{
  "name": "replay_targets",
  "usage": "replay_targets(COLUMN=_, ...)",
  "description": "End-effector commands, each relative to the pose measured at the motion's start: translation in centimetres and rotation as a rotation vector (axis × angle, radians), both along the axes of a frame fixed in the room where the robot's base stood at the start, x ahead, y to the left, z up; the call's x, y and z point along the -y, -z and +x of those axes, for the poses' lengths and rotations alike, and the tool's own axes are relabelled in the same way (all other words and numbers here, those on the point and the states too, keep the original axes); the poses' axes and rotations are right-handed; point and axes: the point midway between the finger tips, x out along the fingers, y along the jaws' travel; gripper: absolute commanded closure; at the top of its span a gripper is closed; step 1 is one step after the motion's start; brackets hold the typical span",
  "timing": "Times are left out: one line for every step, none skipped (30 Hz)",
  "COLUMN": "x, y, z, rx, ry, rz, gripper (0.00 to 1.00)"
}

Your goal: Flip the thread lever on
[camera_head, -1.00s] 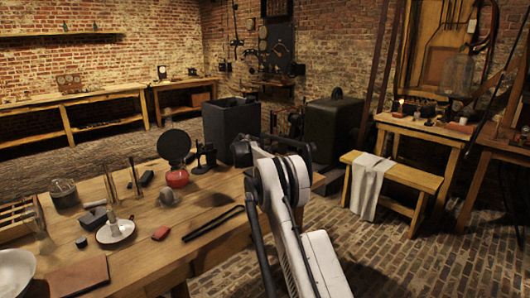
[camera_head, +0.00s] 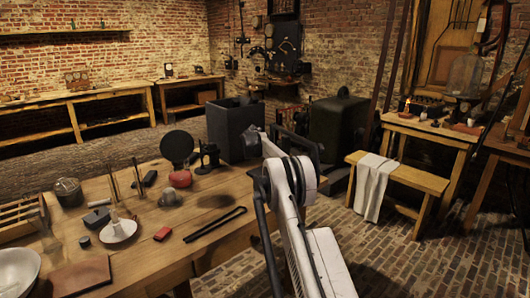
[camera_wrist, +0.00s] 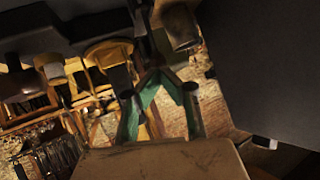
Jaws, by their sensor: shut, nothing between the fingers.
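I cannot pick out the thread lever with certainty in either view. A dark panel with small fittings (camera_head: 285,45) hangs on the far brick wall in the head view, too small to tell any lever's position. My gripper (camera_wrist: 155,78) shows in the wrist view, with green linkages rising from a tan body and closing towards each other. It is shut and holds nothing. In the head view my white arm reaches away from me beyond the workbench, and its gripper end cannot be made out.
A dark open tank (camera_head: 235,125) and a dark green cabinet (camera_head: 337,130) stand beyond.

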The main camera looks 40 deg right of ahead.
Motion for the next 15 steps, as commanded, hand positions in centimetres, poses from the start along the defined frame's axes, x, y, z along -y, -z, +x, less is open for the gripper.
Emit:
replay_targets(x=-0.01, y=-0.33, z=0.0, rx=0.0, ry=0.0, rz=0.0, gripper=1.0)
replay_targets(x=-0.01, y=-0.46, z=0.0, rx=0.0, ry=0.0, rz=0.0, gripper=1.0)
replay_targets(x=-0.02, y=-0.63, z=0.01, rx=0.0, ry=0.0, rz=0.0, gripper=1.0)
replay_targets(x=-0.02, y=-0.76, z=0.0, rx=0.0, ry=0.0, rz=0.0, gripper=1.0)
replay_targets(x=-0.01, y=-0.88, z=0.01, rx=0.0, ry=0.0, rz=0.0, gripper=1.0)
replay_targets(x=-0.02, y=-1.03, z=0.01, rx=0.0, ry=0.0, rz=0.0, gripper=1.0)
replay_targets(x=-0.03, y=-1.1, z=0.01, rx=0.0, ry=0.0, rz=0.0, gripper=1.0)
replay_targets(x=-0.02, y=-1.16, z=0.01, rx=0.0, ry=0.0, rz=0.0, gripper=1.0)
replay_targets(x=-0.03, y=-1.2, z=0.01, rx=0.0, ry=0.0, rz=0.0, gripper=1.0)
replay_targets(x=-0.02, y=-1.21, z=0.01, rx=0.0, ry=0.0, rz=0.0, gripper=1.0)
replay_targets(x=-0.03, y=-1.2, z=0.01, rx=0.0, ry=0.0, rz=0.0, gripper=1.0)
replay_targets(x=-0.02, y=-1.18, z=0.01, rx=0.0, ry=0.0, rz=0.0, gripper=1.0)
replay_targets(x=-0.02, y=-1.17, z=0.01, rx=0.0, ry=0.0, rz=0.0, gripper=1.0)
replay_targets(x=-0.02, y=-1.17, z=0.01, rx=0.0, ry=0.0, rz=0.0, gripper=1.0)
replay_targets(x=-0.02, y=-1.17, z=0.01, rx=0.0, ry=0.0, rz=0.0, gripper=1.0)
